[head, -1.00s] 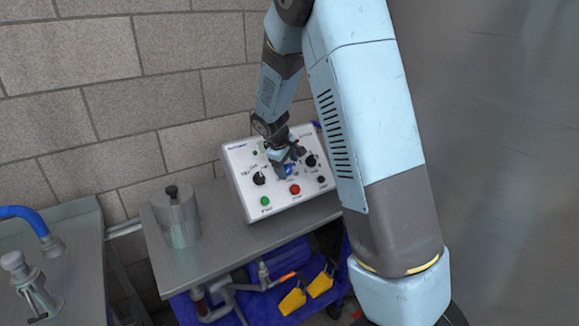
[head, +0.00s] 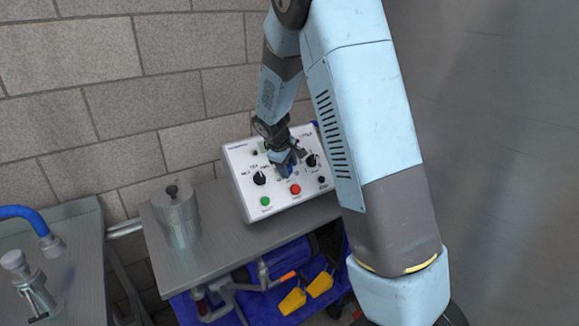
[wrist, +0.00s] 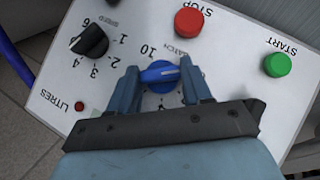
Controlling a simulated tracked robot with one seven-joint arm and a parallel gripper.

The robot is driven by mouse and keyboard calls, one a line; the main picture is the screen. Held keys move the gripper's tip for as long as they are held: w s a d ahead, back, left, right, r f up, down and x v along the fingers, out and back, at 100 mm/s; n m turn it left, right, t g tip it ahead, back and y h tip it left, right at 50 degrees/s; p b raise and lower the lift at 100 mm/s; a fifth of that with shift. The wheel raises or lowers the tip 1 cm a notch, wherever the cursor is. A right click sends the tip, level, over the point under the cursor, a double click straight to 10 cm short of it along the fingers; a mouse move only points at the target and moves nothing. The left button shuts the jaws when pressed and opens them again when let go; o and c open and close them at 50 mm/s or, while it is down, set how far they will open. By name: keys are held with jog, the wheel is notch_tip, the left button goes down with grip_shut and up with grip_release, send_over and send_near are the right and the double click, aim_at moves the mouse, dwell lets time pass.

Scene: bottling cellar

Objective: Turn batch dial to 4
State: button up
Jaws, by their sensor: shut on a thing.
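The white control panel (head: 235,165) sits tilted on the metal bench in the head view. Its blue batch dial (wrist: 160,74) is in the middle of the wrist view, with the word BATCH and a 10 printed beside it. My gripper (wrist: 160,75) is shut on the blue dial, one finger on each side. The dial's handle lies roughly across between the fingers. The rest of its scale is mostly hidden by the gripper, so I cannot read its setting. In the head view my gripper (head: 284,165) covers most of the dial.
A black SPEED knob (wrist: 90,41) stands close beside the gripper. A red STOP button (wrist: 189,22) and a green START button (wrist: 277,65) are on the panel too. A metal canister (head: 177,217) stands on the bench left of the panel.

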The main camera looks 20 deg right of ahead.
jog(key=shift+w+d+r+m, duration=0.1)
jog(key=shift+d+m, duration=0.1)
jog(key=shift+m, duration=0.1)
jog(key=shift+w+d+m+g+y, duration=0.15)
jog(key=shift+m+g+y, duration=0.45)
jog(key=shift+m+y, duration=0.35)
jog(key=m+y, duration=0.1)
jog(key=m+g+y, duration=0.1)
jog(key=m, duration=0.1)
jog(key=m+y, duration=0.1)
jog(key=shift+d+m+y, duration=0.25)
jog(key=shift+d+y, duration=0.05)
jog(key=shift+y, duration=0.05)
jog(key=m+y, duration=0.3)
jog(key=m, duration=0.1)
jog(key=shift+d+y, duration=0.25)
jog(key=shift+y, duration=0.15)
jog(key=shift+f+m+t+y, duration=0.2)
jog(key=shift+m+t+y, duration=0.2)
jog(key=shift+m+y, duration=1.15)
jog(key=shift+m, duration=0.35)
jog(key=o, duration=1)
jog(key=shift+o, duration=0.2)
